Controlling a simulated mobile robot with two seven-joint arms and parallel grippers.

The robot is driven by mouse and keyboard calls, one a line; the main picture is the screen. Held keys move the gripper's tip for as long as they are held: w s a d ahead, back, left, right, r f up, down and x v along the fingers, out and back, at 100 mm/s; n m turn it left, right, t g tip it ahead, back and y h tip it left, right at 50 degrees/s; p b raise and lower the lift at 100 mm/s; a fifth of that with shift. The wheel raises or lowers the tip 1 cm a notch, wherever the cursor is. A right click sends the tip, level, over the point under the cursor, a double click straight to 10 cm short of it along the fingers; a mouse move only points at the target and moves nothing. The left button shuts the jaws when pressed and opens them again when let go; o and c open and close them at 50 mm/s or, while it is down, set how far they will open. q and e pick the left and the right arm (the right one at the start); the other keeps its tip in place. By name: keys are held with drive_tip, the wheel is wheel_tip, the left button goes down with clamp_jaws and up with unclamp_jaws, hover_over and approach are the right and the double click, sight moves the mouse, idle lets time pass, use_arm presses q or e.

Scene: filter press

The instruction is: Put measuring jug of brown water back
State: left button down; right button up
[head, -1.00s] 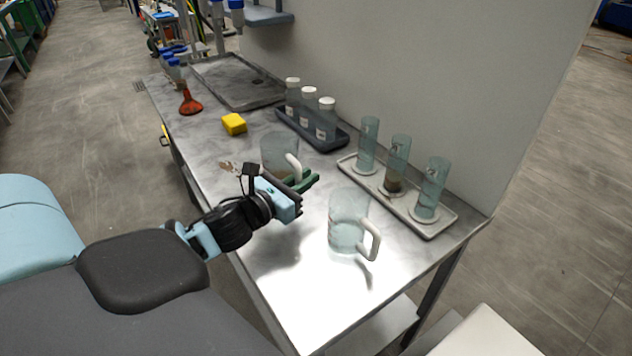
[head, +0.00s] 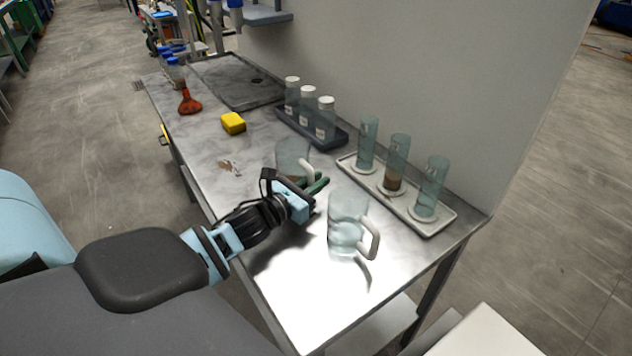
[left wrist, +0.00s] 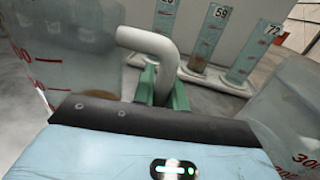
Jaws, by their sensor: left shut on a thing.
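The clear measuring jug of brown water (head: 291,155) is over the middle of the steel bench, its lower part mostly hidden behind my gripper. My left gripper (head: 319,184) is shut on its white handle. In the left wrist view the jug (left wrist: 70,45) with red marks fills the left side, and its handle (left wrist: 150,42) comes down between my green fingers (left wrist: 162,88). Whether its base touches the bench I cannot tell. A second clear jug (head: 346,220) stands close to the right of my gripper, its handle to the right. My right gripper is not in view.
A pale tray (head: 447,222) with three cylinders, the middle one holding brown matter, stands along the wall. Behind are a dark tray (head: 340,141) of white-capped bottles, a yellow sponge (head: 233,123) and an orange funnel (head: 189,104).

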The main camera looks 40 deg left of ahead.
use_arm(q)
drive_tip(key=shift+f, duration=0.15)
drive_tip(key=c, duration=1.4)
unclamp_jaws()
drive_tip(key=shift+c, duration=0.2)
drive_tip(key=shift+r, duration=0.2)
drive_tip(key=s, duration=0.7)
drive_tip(key=s+a, duration=0.1)
drive_tip(key=s, duration=0.2)
drive_tip(key=shift+s+f+b, duration=0.1)
drive_tip(key=shift+s+b, duration=0.05)
drive_tip(key=shift+b, duration=0.2)
drive_tip(key=shift+s+a, duration=0.1)
drive_tip(key=shift+s, duration=0.7)
